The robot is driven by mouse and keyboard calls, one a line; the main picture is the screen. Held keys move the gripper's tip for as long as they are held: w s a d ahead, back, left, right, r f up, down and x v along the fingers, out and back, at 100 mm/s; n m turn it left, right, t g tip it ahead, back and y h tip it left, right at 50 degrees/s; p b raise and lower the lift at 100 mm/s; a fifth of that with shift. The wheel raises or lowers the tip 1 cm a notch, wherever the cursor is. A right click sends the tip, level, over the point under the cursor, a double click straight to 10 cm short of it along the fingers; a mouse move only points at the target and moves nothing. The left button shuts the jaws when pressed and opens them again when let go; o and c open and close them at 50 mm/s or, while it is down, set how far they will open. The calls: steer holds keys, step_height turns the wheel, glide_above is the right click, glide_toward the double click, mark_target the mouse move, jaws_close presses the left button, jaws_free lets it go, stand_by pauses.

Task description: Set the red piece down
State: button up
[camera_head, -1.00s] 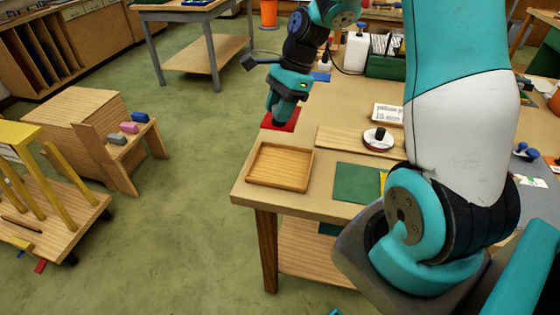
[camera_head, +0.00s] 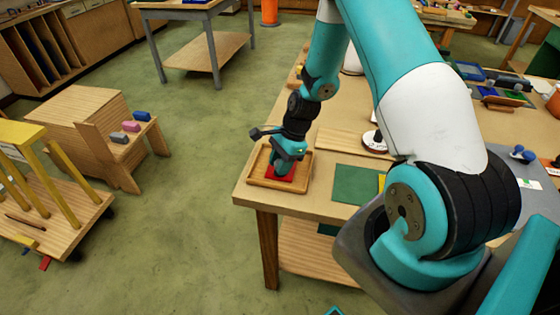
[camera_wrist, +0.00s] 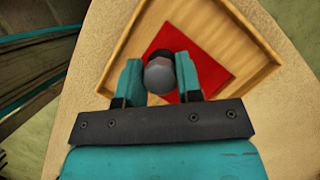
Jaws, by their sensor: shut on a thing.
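The red piece (camera_head: 283,175) is a flat red square at the wooden tray (camera_head: 254,166) on the near left corner of the table. In the wrist view the red piece (camera_wrist: 212,66) lies within the outline of the tray (camera_wrist: 121,40). My gripper (camera_head: 284,163) is right above it, pointing down. In the wrist view my gripper (camera_wrist: 160,82) is shut on a round grey knob (camera_wrist: 160,74) standing over the red piece. The knob and fingers hide part of the piece. I cannot tell whether the piece touches the tray floor.
A green square (camera_head: 355,184) lies on the table right of the tray. A wooden board (camera_head: 340,144) and a white disc with a dark knob (camera_head: 374,141) are behind it. The table's left edge (camera_head: 240,180) runs close beside the tray, with open floor beyond.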

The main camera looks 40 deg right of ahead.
steer(key=shift+f, duration=0.15)
steer(key=o, duration=0.9)
